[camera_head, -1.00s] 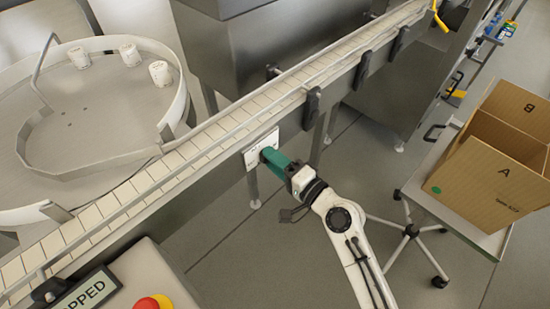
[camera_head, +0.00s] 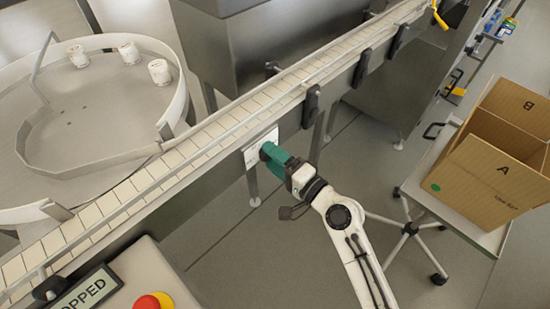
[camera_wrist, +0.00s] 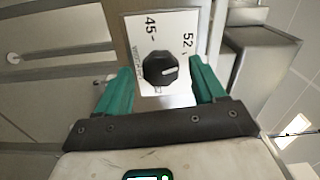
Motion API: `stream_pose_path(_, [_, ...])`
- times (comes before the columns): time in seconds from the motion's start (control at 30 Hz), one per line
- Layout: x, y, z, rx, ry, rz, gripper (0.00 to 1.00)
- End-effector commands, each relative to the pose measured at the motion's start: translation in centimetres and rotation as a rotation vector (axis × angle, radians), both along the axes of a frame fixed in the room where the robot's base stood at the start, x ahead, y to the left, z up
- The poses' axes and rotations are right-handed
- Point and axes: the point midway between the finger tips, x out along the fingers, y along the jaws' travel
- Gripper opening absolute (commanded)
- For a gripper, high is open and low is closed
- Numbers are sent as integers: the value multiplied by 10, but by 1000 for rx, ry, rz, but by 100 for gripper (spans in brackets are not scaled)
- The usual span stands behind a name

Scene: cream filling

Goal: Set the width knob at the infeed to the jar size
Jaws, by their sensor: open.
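The black width knob (camera_wrist: 160,69) sits on a white scale plate (camera_wrist: 178,29) marked 45 and 52. The knob's pale pointer line points to the right in the wrist view, on the 52 side. My gripper (camera_wrist: 160,72) is open, with one green finger on each side of the knob and visible gaps between. In the head view the scale plate (camera_head: 251,154) is on the conveyor's side, and my gripper (camera_head: 268,150) hides the knob there. White jars (camera_head: 159,71) stand on the round infeed table.
The conveyor (camera_head: 205,135) runs diagonally above my gripper, with black guide clamps (camera_head: 311,107) along its side. A control panel with a red stop button (camera_head: 146,303) is at lower left. A cardboard box (camera_head: 492,179) sits on a wheeled cart (camera_head: 417,203) at right.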

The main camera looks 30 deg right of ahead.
Motion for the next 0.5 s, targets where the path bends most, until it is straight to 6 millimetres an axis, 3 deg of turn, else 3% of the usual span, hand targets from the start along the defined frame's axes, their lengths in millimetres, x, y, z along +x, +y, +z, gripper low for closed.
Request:
stream_pose_path(0.23, [-10, -3, -2, 0, 1, 0, 69])
stream_pose_path(0.5, [-58, -19, -3, -1, 2, -2, 69])
